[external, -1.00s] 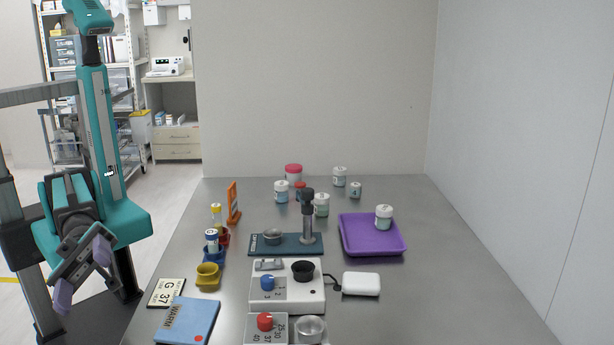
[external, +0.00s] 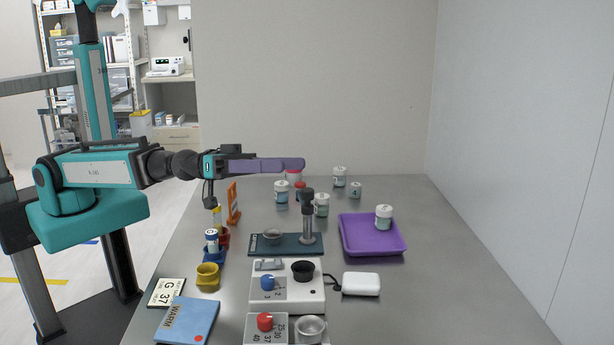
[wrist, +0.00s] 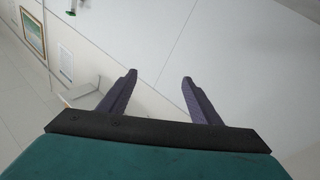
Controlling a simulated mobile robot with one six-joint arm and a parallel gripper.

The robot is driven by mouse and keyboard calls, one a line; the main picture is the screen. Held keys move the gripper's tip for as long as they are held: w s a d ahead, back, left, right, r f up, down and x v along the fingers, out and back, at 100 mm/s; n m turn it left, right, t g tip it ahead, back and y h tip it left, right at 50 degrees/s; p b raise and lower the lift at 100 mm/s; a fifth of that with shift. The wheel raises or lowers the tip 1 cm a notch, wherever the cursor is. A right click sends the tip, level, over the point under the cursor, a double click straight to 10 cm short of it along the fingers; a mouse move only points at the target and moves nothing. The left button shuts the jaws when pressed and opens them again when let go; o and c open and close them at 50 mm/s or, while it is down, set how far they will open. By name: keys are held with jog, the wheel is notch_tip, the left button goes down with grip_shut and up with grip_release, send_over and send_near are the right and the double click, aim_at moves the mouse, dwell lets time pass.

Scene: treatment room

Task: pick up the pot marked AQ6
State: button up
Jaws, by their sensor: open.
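Several white-lidded pots stand on the steel table, and their markings are too small to read, so I cannot tell which is AQ6. One pot (external: 384,217) is in the purple tray (external: 372,250) at the right. Others stand farther back: a pot at the back (external: 339,177), a small pot (external: 355,190), a pot behind the stand (external: 321,205) and a pot left of it (external: 281,195). My gripper (external: 300,164) reaches over the far left part of the table, above the pots. In the wrist view my gripper (wrist: 159,76) is open and empty, facing walls.
A dark stand with a post (external: 308,220) stands mid-table. A white device with knobs (external: 286,290), a white box (external: 361,284), a blue book (external: 187,320) and a yellow cup (external: 208,275) are in front. An orange upright holder (external: 234,205) stands at left. The right side is clear.

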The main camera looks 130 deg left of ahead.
jog(key=s+a+f+n+g+p, duration=0.1)
jog(key=s+a+n, duration=0.1)
jog(key=a, duration=0.3)
jog(key=s+a+f+n+g+p, duration=0.1)
jog(key=s+a+f+n+p, duration=0.1)
jog(key=a, duration=0.4)
jog(key=s+a+f+n+g+y+p, duration=0.1)
jog(key=s+a+n+p, duration=0.1)
jog(key=a, duration=0.3)
jog(key=shift+s+a+f+n+g, duration=0.25)
jog(key=shift+s+f+n+g, duration=0.2)
jog(key=shift+n, duration=0.25)
jog(key=s+a+f+n+g+p, duration=0.25)
jog(key=s+a+n+p, duration=0.4)
jog(key=s+a, duration=0.5)
jog(key=s+f+n+t+h+p, duration=0.1)
jog(key=s+f+n, duration=0.3)
jog(key=s+n, duration=0.1)
jog(key=s+f+n+t+h, duration=0.1)
jog(key=s+f+n+t, duration=0.1)
jog(key=s+f+n, duration=0.3)
jog(key=s+f+n+t+h+p, duration=0.1)
jog(key=s+f+n, duration=0.4)
jog(key=s, duration=0.5)
jog(key=shift+s+d+f+n+t+h+p, duration=0.2)
jog(key=shift+d+n+t+h+p, duration=0.15)
jog(key=shift+n, duration=0.6)
jog(key=shift+s+d+f+n+t, duration=0.1)
jog(key=shift+s+f+n+t, duration=0.15)
jog(key=shift+s+n, duration=0.25)
